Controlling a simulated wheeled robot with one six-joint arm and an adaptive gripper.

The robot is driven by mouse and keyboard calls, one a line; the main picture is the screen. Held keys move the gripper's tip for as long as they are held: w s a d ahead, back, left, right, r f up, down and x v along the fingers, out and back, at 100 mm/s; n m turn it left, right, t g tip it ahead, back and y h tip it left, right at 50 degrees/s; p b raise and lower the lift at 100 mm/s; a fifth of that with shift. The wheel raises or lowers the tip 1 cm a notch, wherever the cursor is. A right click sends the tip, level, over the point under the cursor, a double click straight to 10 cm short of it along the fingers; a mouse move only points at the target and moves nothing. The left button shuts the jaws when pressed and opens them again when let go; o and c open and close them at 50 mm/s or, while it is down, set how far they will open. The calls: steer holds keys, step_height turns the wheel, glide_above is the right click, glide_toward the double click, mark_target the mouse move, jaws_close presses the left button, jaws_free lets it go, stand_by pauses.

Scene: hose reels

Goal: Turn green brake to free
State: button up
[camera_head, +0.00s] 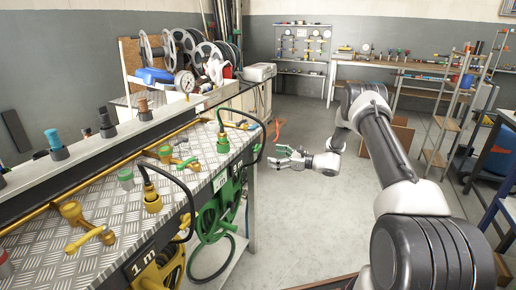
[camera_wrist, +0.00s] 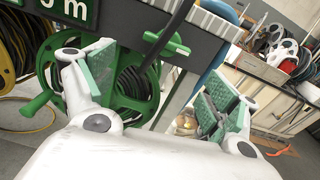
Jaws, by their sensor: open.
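The green hose reel (camera_head: 213,216) hangs under the front edge of the bench in the head view; in the wrist view the reel (camera_wrist: 132,88) shows behind my fingers. A green handle (camera_wrist: 40,100) sticks out at the reel's left. I cannot tell for sure which of these is the brake, nor its setting. My gripper (camera_head: 284,158) is open and empty, right of the bench and apart from it; in the wrist view its fingers (camera_wrist: 152,92) spread in front of the reel.
The metal-topped bench (camera_head: 105,195) carries yellow and green valves and a black hose. A yellow reel (camera_head: 160,268) hangs nearer, left of the green one.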

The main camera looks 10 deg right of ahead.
mark_target(256, 148)
steer(key=shift+m+t, duration=0.3)
steer(key=shift+m, duration=0.3)
steer(key=x, duration=0.2)
steer(key=r+x, duration=0.1)
steer(key=x, duration=0.5)
steer(key=shift+w+r, duration=0.15)
steer(key=shift+c, duration=0.5)
steer(key=c, duration=0.9)
